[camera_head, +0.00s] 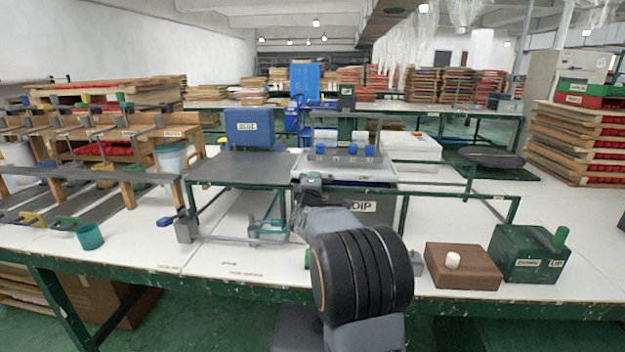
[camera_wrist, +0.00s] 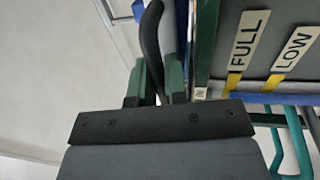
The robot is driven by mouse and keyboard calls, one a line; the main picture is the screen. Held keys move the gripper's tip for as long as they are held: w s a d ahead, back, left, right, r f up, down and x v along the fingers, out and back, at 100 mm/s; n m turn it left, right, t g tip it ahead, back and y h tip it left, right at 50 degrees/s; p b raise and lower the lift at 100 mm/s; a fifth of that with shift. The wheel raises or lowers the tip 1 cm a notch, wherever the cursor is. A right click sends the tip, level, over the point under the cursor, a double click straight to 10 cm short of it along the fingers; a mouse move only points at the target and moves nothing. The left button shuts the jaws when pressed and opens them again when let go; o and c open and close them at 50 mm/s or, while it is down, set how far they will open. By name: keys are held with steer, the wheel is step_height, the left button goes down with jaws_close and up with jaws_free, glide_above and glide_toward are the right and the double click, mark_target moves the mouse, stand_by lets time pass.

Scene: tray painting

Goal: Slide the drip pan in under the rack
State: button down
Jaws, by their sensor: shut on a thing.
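My gripper is shut on a dark curved handle (camera_wrist: 152,42) in the wrist view, between its green fingers (camera_wrist: 155,82). What the handle belongs to is out of that view. In the head view my arm reaches to the labelled DIP tub (camera_head: 362,206), and the wrist hides what the fingers hold. Low dark pans with a yellow handle (camera_head: 29,218) and a green handle (camera_head: 65,223) lie at the left, below the wooden rack (camera_head: 100,180). I cannot tell which pan is the drip pan, or whether the held handle is part of it.
A grey plate (camera_head: 240,168) on a green frame stands left of a pale tray (camera_head: 338,174) with blue knobs. A brown block (camera_head: 462,268) and a green box (camera_head: 522,252) stand at right. FULL (camera_wrist: 250,40) and LOW (camera_wrist: 294,46) labels show beside my gripper.

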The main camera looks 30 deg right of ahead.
steer(key=shift+w+a+r, duration=0.1)
steer(key=shift+r, duration=0.05)
steer(key=c, duration=1.4)
jaws_free()
steer(key=shift+w+a, duration=0.1)
steer(key=shift+o, duration=1.2)
steer(key=v, duration=1.4)
steer(key=shift+p, duration=0.4)
